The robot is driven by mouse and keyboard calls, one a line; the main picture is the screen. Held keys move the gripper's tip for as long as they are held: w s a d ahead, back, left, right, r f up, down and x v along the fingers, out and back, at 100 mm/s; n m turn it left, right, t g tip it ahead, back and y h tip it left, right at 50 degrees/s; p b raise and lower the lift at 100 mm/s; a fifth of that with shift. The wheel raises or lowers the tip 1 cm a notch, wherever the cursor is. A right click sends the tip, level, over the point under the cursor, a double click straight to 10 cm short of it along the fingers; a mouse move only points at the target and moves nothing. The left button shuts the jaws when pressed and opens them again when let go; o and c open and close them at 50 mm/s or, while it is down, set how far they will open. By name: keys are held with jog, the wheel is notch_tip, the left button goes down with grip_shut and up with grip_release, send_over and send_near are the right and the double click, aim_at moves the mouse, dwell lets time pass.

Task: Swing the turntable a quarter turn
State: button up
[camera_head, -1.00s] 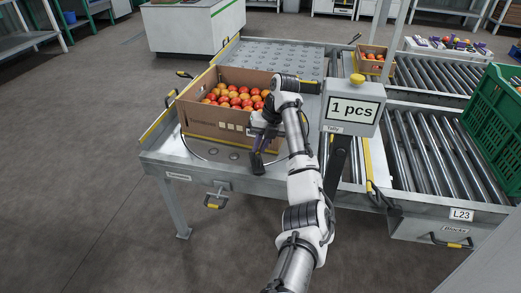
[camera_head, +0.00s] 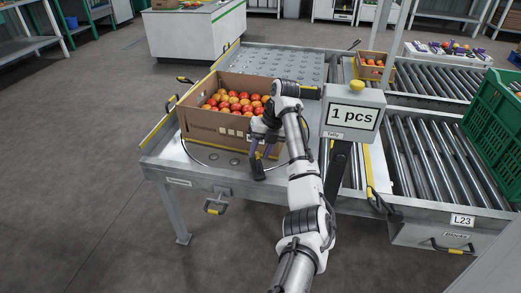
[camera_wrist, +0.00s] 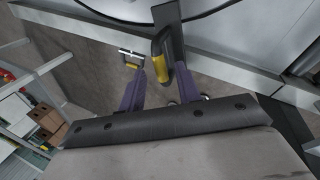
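The turntable (camera_head: 197,152) is a round plate with a dark rim, set in a grey metal table. A cardboard box (camera_head: 207,127) of red and orange tomatoes stands on it and hides most of it. A black and yellow handle (camera_wrist: 160,68) sticks out at the turntable's near edge. My gripper (camera_head: 257,158) is low beside the box's near right corner, at this handle. In the wrist view, my gripper's purple fingers (camera_wrist: 160,80) are apart. The handle lies between them, closer to the right finger, and I see a gap on the left.
A sign post (camera_head: 353,117) reading "1 pcs" stands right of my arm. Roller conveyors (camera_head: 433,150) and a green crate (camera_head: 497,122) are farther right. A smaller tomato box (camera_head: 373,73) stands at the back. A pull handle (camera_head: 214,207) hangs on the table's front. The floor at left is clear.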

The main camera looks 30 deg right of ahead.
notch_tip(320, 180, up, 20)
jog(key=p, duration=1.9)
jog(key=shift+f, duration=0.1)
